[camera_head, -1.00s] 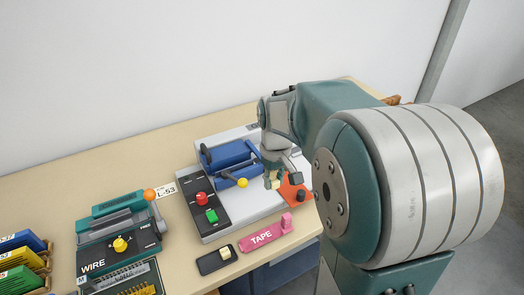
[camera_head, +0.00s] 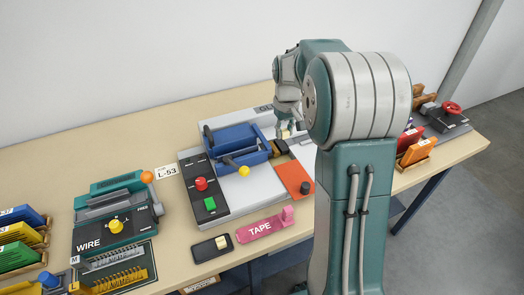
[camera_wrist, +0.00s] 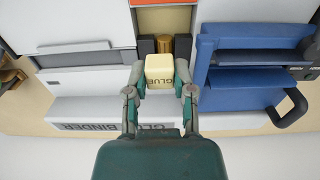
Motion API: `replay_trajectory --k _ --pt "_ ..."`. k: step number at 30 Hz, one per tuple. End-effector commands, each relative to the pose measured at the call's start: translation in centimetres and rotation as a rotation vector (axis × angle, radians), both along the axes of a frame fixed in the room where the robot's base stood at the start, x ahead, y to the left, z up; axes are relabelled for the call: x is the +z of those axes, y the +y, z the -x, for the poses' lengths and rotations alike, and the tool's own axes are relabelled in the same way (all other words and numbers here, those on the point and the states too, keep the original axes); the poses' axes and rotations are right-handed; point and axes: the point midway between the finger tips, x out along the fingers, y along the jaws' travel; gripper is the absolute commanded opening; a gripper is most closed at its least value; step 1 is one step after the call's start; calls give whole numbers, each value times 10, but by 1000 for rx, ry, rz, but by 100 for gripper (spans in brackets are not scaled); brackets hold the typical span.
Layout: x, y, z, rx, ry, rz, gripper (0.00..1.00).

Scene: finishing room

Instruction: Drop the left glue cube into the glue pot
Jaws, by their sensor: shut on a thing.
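A cream glue cube (camera_wrist: 159,70) with lettering on its side is held between the two fingertips of my gripper (camera_wrist: 160,85). In the head view my gripper (camera_head: 287,128) is over the back part of the glue binder, with the cube (camera_head: 286,133) showing small at its tips. A dark holder with a brass-coloured middle (camera_wrist: 182,46), which looks like the glue pot, is just beyond the cube in the wrist view. It also shows in the head view (camera_head: 279,148). The cube partly covers it, so I cannot tell the height between them.
The blue clamp (camera_head: 235,147) stands close beside my gripper. An orange pad (camera_head: 293,178) with a black knob (camera_head: 307,187) lies in front. A pink tape holder (camera_head: 262,227) and the wire machine (camera_head: 117,220) are on the table (camera_head: 150,148).

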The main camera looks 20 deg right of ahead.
Motion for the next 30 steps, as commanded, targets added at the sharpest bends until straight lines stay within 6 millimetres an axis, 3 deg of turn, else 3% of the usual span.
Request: replay_trajectory --k 7,17,18,20,30 --pt "-23 -7 1 -3 1 -6 12" --pt "-25 -1 0 -3 0 0 12" --pt "-25 -1 0 -2 0 0 46" --pt "-26 -2 0 -2 0 -1 73" --pt "-26 -5 0 -3 0 -4 73"
